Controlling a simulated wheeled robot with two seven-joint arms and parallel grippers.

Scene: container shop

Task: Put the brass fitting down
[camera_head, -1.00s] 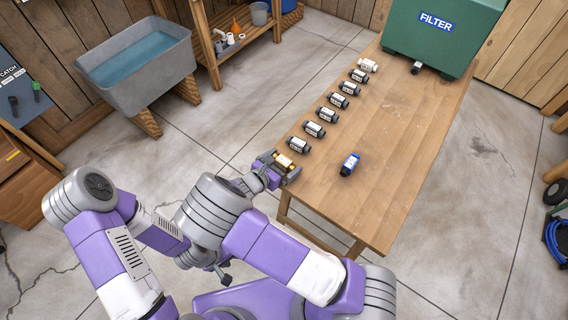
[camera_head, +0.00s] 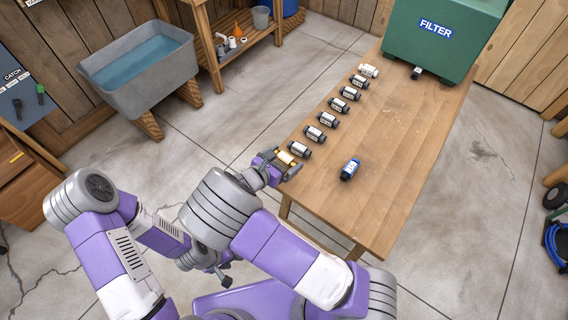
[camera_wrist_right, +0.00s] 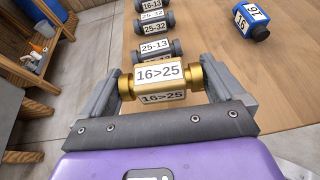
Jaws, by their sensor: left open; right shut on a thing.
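The brass fitting (camera_head: 286,158), gold with a white label reading 16>25, is held at the table's near left edge. It also shows large in the right wrist view (camera_wrist_right: 164,82). My right gripper (camera_head: 283,163) is shut on it, with one jaw at each end. I cannot tell whether the fitting touches the wooden table (camera_head: 385,160). It is close to the nearest dark fitting (camera_head: 300,150) of a row. My left gripper (camera_head: 222,279) is low in the head view, away from the table, mostly hidden by my arm; it looks empty.
Several dark labelled fittings line the table's left side, ending with a white one (camera_head: 369,70). A blue fitting (camera_head: 350,169) lies to the right. A green FILTER box (camera_head: 440,50) stands at the far end. The table's middle and right are clear.

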